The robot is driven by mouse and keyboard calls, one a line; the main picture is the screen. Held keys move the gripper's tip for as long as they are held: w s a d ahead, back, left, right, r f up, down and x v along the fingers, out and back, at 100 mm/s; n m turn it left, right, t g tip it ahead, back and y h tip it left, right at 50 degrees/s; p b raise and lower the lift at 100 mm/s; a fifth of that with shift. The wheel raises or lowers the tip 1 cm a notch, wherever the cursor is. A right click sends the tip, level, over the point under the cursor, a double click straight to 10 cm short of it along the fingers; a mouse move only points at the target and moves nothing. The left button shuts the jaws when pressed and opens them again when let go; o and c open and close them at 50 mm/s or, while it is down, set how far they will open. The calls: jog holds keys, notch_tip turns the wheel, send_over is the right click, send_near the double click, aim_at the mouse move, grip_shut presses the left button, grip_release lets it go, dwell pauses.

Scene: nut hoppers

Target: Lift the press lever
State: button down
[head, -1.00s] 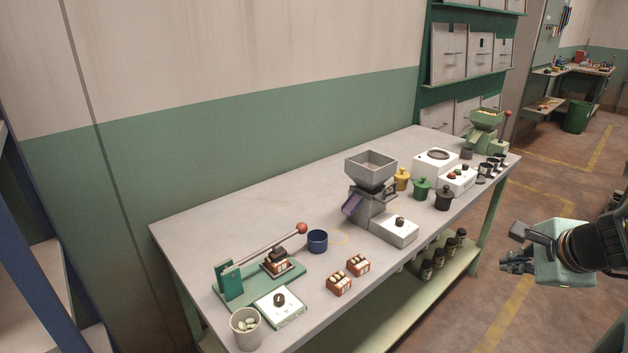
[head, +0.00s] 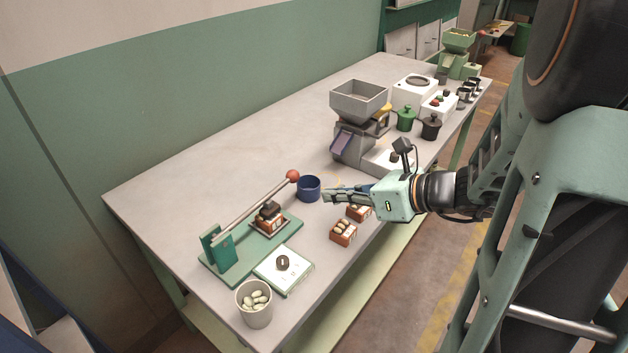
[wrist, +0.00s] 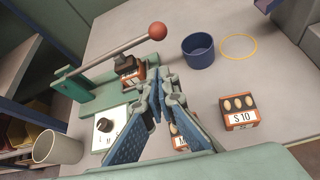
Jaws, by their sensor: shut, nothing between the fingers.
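The press lever (head: 257,203) is a thin rod with a red ball knob (head: 292,176) at its free end. It slopes up from a green post (head: 217,252) on the green press base (head: 256,250). Under the rod is a small orange box with a dark block (head: 268,212) on top. The lever (wrist: 112,51) and its red knob (wrist: 158,31) also show in the wrist view. My gripper (head: 327,194) is shut and empty, to the right of the knob and apart from it. In the wrist view its fingers (wrist: 166,82) point toward the press.
A blue cup (head: 309,190) stands close to the knob and my fingertips. Orange boxes with nuts (head: 343,233) sit below my gripper. A white dial box (head: 283,270) and a cup of nuts (head: 254,304) are in front. A grey hopper (head: 357,105) stands behind. The table's back left is clear.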

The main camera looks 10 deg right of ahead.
aim_at(295, 179)
jog(key=b+x, duration=0.2)
jog(key=x, duration=0.7)
jog(key=shift+w+a+f, duration=0.15)
jog(key=shift+w+a, duration=0.05)
jog(key=shift+a, duration=0.1)
notch_tip(295, 179, up, 3)
jog(key=shift+w+d+p, duration=0.15)
jog(key=shift+p, duration=0.2)
jog(key=shift+w+r, duration=0.2)
jog(key=shift+r, duration=0.35)
